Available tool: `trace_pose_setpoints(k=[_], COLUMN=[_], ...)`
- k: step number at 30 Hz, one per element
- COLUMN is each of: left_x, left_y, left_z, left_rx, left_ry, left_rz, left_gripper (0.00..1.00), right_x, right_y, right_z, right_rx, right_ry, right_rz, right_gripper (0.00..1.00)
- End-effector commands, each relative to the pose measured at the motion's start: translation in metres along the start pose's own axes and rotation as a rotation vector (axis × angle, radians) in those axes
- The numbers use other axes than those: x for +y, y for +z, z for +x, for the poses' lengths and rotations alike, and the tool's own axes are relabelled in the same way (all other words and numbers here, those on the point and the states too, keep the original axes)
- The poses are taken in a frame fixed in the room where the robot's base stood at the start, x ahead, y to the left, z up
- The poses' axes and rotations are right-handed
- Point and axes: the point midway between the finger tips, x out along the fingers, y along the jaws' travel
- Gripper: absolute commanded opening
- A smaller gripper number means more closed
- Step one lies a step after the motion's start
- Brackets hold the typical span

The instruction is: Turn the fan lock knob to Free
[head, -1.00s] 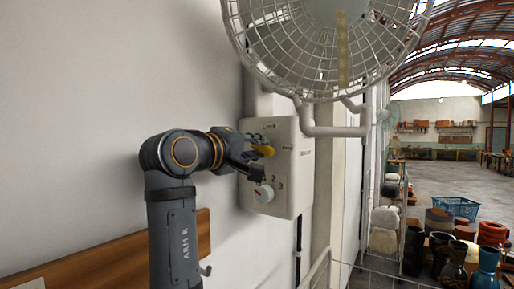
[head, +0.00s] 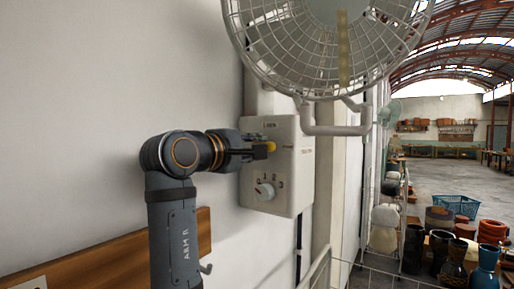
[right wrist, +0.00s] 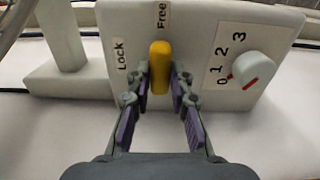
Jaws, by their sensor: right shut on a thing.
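The yellow fan lock knob (right wrist: 160,68) sits on the pale control box (head: 298,175). In the right wrist view it is elongated, with its long axis pointing at the word Free (right wrist: 162,15); the word Lock (right wrist: 121,53) is to its left. My right gripper (right wrist: 160,78) is shut on the knob, one finger on each side. In the head view my right gripper (head: 264,150) comes from the left and hides most of the knob (head: 272,146). My left gripper is not in view.
A white speed dial (right wrist: 254,70) marked 0 to 3 is beside the knob, with its red mark near 0. The caged fan (head: 325,45) hangs above the box. Pottery and drums (head: 455,262) stand at the right, behind a wire rail.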

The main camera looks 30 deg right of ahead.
Motion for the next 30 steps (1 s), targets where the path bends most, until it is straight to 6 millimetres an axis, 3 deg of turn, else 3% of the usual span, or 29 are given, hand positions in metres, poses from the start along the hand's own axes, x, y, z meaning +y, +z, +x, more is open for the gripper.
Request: trace_pose_setpoints(k=[7, 8, 12, 22, 28, 29, 30], left_x=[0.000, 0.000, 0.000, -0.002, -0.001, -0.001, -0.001], left_y=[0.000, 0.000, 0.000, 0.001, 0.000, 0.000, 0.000], left_z=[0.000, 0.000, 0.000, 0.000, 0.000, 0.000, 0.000], left_rx=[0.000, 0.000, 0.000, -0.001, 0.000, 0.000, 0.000], left_ry=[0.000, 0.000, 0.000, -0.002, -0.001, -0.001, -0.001], left_rz=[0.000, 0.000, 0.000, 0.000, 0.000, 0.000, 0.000], left_gripper=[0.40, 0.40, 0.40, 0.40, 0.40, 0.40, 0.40], right_x=[0.000, 0.000, 0.000, 0.003, 0.039, 0.047, 0.057], right_y=[-0.001, -0.001, 0.000, 0.000, 0.001, 0.001, 0.002], right_z=[0.000, 0.000, 0.000, 0.000, 0.000, 0.000, 0.000], right_rx=[0.001, 0.001, 0.000, 0.000, -0.002, -0.001, -0.001], right_ry=[0.001, 0.001, 0.001, 0.001, 0.006, 0.007, 0.010], right_rz=[-0.002, -0.002, -0.002, 0.000, 0.003, 0.004, 0.004], right_gripper=[0.00, 0.23, 0.42, 0.43, 0.43, 0.46, 0.58])
